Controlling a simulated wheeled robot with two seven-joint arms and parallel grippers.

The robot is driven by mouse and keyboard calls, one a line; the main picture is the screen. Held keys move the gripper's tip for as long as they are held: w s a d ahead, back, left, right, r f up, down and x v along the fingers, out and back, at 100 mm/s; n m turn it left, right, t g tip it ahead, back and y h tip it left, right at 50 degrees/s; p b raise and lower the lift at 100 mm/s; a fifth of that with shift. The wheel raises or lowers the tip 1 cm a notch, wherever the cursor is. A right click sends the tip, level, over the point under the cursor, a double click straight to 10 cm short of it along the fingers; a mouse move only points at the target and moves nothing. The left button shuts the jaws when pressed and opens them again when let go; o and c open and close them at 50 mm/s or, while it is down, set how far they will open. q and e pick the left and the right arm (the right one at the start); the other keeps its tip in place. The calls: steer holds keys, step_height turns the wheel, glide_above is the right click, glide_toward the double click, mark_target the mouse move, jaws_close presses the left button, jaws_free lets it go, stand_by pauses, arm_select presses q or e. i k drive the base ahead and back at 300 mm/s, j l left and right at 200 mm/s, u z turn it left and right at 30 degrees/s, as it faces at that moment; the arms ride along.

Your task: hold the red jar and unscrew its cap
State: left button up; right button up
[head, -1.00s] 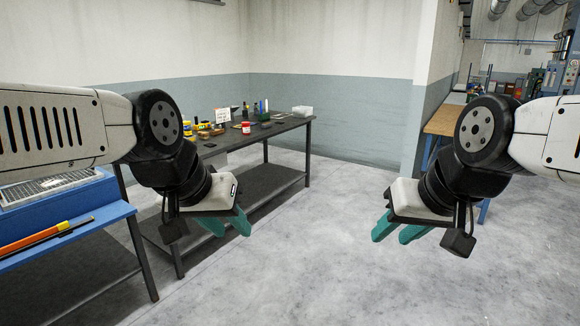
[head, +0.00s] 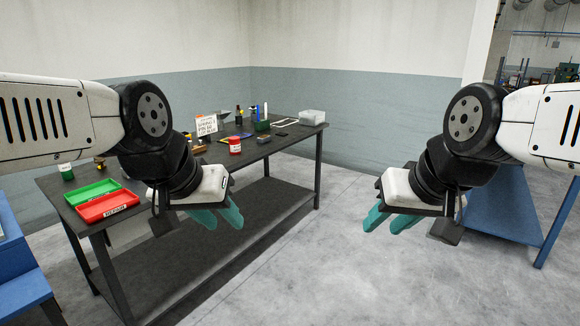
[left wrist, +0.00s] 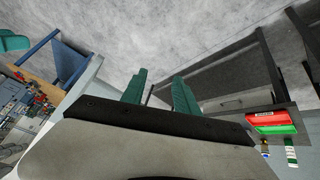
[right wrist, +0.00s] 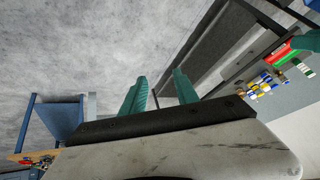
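The red jar (head: 235,145) stands upright on the dark workbench (head: 150,188), towards its front edge, with a pale label. Its cap is too small to make out clearly. My left gripper (head: 222,217) hangs in front of the bench, nearer to me than the jar and apart from it. Its teal fingers are spread and empty, as the left wrist view (left wrist: 157,76) shows. My right gripper (head: 388,218) is over open floor to the right of the bench, also with fingers spread and empty in the right wrist view (right wrist: 160,80).
A green tray (head: 92,190) and a red tray (head: 108,207) lie at the bench's left end. A sign (head: 206,124), a dark green box (head: 262,127) and a pale bin (head: 312,116) stand further back. Blue benches stand left (head: 22,292) and right (head: 500,212).

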mark_target(234, 147)
steer(key=i+u, duration=0.15)
steer(key=i, duration=0.3)
steer(key=i+l+u, duration=0.15)
steer(key=i, duration=0.35)
steer(key=i+l+u, duration=0.15)
steer(key=i, duration=0.3)
steer(key=i+l+u, duration=0.15)
steer(key=i, duration=0.3)
steer(key=i+l+u, duration=0.35)
steer(key=i, duration=0.35)
steer(key=i+l+u, duration=0.35)
steer(key=i+l, duration=0.3)
